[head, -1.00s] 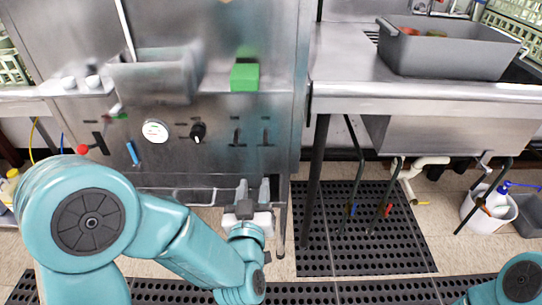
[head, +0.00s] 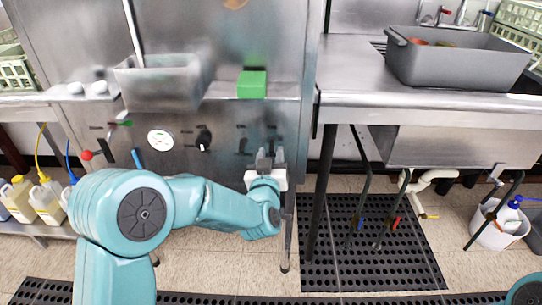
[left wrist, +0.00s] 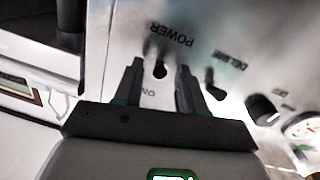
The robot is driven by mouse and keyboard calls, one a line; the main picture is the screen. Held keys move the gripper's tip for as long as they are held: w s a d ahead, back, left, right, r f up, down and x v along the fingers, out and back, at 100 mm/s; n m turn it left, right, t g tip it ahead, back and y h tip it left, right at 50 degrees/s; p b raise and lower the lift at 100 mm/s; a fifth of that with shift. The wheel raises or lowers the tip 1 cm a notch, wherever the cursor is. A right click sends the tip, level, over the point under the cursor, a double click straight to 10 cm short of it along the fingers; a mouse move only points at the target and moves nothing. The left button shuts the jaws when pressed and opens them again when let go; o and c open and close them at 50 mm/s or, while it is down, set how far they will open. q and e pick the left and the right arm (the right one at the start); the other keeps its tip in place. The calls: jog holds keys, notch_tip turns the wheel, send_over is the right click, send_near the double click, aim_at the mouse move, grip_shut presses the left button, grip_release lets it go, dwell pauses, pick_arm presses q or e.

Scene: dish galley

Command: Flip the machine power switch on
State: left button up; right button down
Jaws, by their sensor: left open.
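The power switch is a small black lever (left wrist: 160,70) on the steel machine panel, between a POWER label and an ON label, both upside down in the left wrist view. My left gripper (head: 269,157) is open in front of the panel's right part. In the left wrist view its two dark fingers (left wrist: 160,66) flank the lever, with space on both sides; I cannot tell whether they touch it. In the head view the gripper partly hides the power switch (head: 272,132). My right gripper is out of view; only a teal piece of my right arm shows at the bottom right.
Left of the power switch are the DELIME switch (left wrist: 214,85), a black knob (head: 203,139) and a round gauge (head: 160,140). A green block (head: 251,84) sits on the ledge above. A table leg and black hoses stand to the right, over a perforated mat (head: 385,262).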

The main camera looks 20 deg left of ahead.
aim_at(273, 144)
pick_arm(q)
jog(key=shift+w, duration=0.35)
grip_shut()
jog(key=shift+r+p, duration=0.25)
jog(key=shift+p, duration=0.3)
notch_tip(273, 144, up, 3)
jog(key=g+p, duration=0.4)
jog(key=p, duration=0.9)
jog(key=shift+s+g+h, duration=0.1)
jog(key=shift+g+h, duration=0.2)
jog(key=shift+h, duration=0.1)
jog(key=g+p, duration=0.1)
jog(key=p, duration=0.5)
jog(key=g+p, duration=0.2)
jog(key=p, duration=0.4)
jog(key=r+g+h+p, duration=0.1)
jog(key=p, duration=0.6)
jog(key=shift+w+a+g, duration=0.1)
jog(key=shift+w+g, duration=0.15)
jog(key=shift+g, duration=0.05)
jog(key=shift+f+n+p, duration=0.15)
jog(key=shift+n+p, duration=0.15)
jog(key=shift+p, duration=0.35)
